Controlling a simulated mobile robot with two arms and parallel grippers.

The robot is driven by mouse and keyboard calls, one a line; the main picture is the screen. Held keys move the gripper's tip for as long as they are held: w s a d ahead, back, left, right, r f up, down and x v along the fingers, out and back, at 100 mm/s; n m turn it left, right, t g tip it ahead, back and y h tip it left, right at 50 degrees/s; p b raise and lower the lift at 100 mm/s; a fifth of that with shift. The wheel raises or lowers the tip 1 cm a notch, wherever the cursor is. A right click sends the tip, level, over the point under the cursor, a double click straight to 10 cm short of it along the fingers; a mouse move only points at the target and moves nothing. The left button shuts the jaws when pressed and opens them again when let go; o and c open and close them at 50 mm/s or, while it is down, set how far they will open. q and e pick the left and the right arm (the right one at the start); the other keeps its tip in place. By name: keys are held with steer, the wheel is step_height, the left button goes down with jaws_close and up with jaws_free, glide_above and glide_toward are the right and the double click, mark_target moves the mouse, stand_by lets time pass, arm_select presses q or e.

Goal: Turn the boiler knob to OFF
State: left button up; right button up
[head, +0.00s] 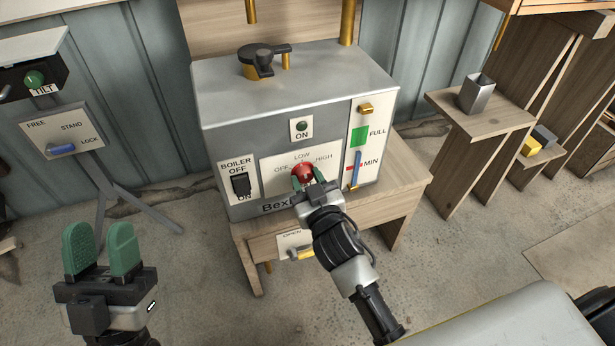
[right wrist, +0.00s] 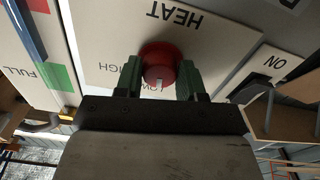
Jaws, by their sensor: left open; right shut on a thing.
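The red knob (head: 303,170) sits on the front of the grey boiler box (head: 300,82), on a white panel marked OFF, LOW and HIGH. In the right wrist view the knob (right wrist: 159,58) is between the green fingers of my right gripper (right wrist: 159,77), which is shut on it. Its white mark appears to point toward LOW. In the head view my right gripper (head: 305,182) covers the knob's lower part. My left gripper (head: 101,245) is open and empty, in front of the boiler at the lower left.
A black BOILER switch (head: 241,184) is left of the knob. A gauge with a blue tube (head: 355,169) is to its right. The boiler stands on a wooden table (head: 412,182). A lever stand (head: 62,135) is at left; a wooden stand with a metal cup (head: 477,94) is at right.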

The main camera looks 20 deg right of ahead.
steer(key=n+p, duration=0.1)
steer(key=n, duration=0.1)
steer(key=shift+r+n+p, duration=0.1)
steer(key=shift+n+p, duration=0.25)
steer(key=shift+n, duration=0.05)
steer(key=n+p, duration=0.1)
steer(key=n, duration=0.3)
steer(key=shift+p, duration=0.3)
arm_select(q)
steer(key=w+a+f+g+y, duration=0.1)
steer(key=w+f+g+y, duration=0.3)
steer(key=f+g, duration=0.7)
steer(key=shift+f+p, duration=0.15)
steer(key=shift+p, duration=0.2)
arm_select(e)
steer(key=shift+n, duration=1.7)
arm_select(q)
steer(key=shift+g, duration=0.3)
arm_select(e)
steer(key=o, duration=0.9)
arm_select(q)
steer(key=shift+a, duration=0.1)
